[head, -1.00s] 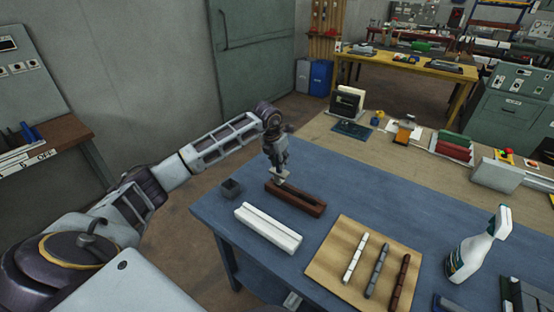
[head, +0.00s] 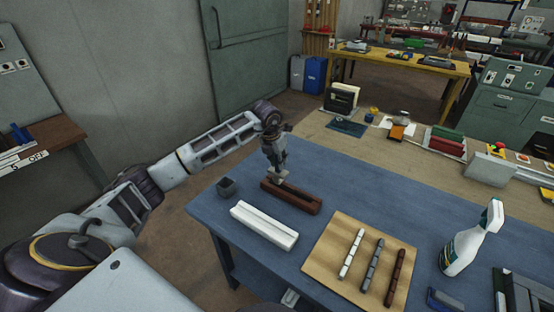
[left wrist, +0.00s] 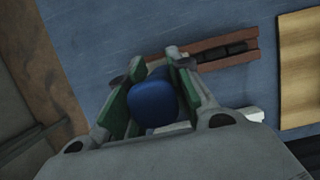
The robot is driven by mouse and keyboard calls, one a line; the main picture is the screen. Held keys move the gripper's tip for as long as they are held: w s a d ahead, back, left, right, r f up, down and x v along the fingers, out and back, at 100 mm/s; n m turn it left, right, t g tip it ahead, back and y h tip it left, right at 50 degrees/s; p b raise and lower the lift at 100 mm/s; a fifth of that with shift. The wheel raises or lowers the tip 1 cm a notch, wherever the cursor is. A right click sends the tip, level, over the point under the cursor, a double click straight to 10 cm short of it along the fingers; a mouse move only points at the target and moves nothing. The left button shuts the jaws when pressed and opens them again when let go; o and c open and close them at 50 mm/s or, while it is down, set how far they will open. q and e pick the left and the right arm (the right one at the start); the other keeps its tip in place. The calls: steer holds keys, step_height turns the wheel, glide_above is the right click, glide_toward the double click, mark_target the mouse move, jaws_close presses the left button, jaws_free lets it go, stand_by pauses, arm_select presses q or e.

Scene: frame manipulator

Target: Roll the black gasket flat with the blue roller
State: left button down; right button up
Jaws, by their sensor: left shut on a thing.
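My left gripper (head: 276,172) is shut on the blue roller's handle (left wrist: 153,104), which sits between its green-padded fingers in the left wrist view. The frame also shows in the left wrist view (left wrist: 205,67), right of the fingertips. The black gasket (left wrist: 237,48) lies in its groove as dark segments. The fingers hide the roller's working end, so I cannot tell whether it touches the gasket. My right gripper is not in view.
A white channel frame (head: 262,226) lies in front of the brown one. A small grey block (head: 226,186) sits to the left. A tan board (head: 325,272) holds white, grey and brown strips. A spray bottle (head: 464,249) stands at right. Blue tabletop behind the brown frame is clear.

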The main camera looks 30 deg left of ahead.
arm_select(q)
steer(key=shift+s+d, duration=0.1)
steer(key=shift+d, duration=1.2)
steer(key=shift+s+d, duration=0.1)
steer(key=shift+d, duration=1.55)
steer(key=shift+s+d, duration=0.15)
steer(key=shift+d, duration=1.45)
